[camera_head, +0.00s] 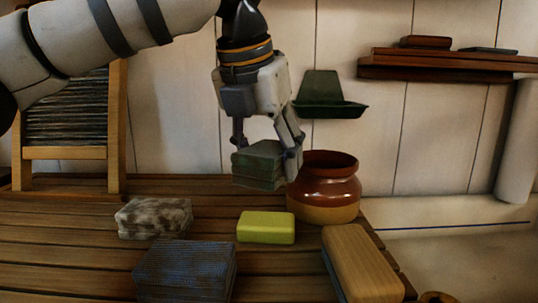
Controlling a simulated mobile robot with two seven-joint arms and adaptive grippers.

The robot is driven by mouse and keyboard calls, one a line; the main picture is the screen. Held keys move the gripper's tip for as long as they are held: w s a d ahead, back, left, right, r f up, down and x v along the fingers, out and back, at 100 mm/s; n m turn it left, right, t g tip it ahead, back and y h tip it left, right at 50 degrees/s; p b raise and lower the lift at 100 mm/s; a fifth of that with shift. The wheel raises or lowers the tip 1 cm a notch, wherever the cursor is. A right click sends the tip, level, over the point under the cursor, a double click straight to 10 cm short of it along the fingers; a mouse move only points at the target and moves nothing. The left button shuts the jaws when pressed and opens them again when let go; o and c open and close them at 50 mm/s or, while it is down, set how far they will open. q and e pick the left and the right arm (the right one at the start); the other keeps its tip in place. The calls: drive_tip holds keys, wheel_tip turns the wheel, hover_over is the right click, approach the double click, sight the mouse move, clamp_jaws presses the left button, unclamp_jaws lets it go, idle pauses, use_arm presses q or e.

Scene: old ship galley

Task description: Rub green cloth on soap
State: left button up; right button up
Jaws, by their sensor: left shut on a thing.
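My left gripper (268,150) points down over the wooden table and is shut on a folded green cloth (257,167). The cloth is a dark green block held above the table, apart from what lies below. A yellow-green bar that looks like the soap (265,227) lies flat on the table slats, below and slightly nearer than the cloth. My right gripper is not in view.
A brown jar (325,190) stands just right of the cloth. A mottled block (153,217), a blue striped block (186,270) and a tan block (361,264) lie around the bar. A washboard (68,115) stands behind left. A green wall holder (321,98) and shelf (440,66) are behind.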

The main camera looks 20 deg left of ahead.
use_arm(q)
hover_over(270, 215)
drive_tip(key=s, duration=0.1)
drive_tip(key=f, duration=0.4)
drive_tip(key=shift+s+a+f, duration=0.15)
drive_tip(key=shift+s+f, duration=0.05)
drive_tip(key=shift+f, duration=0.65)
drive_tip(key=shift+f, duration=0.55)
idle(0.9)
drive_tip(key=shift+r, duration=3.55)
drive_tip(key=shift+w, duration=0.1)
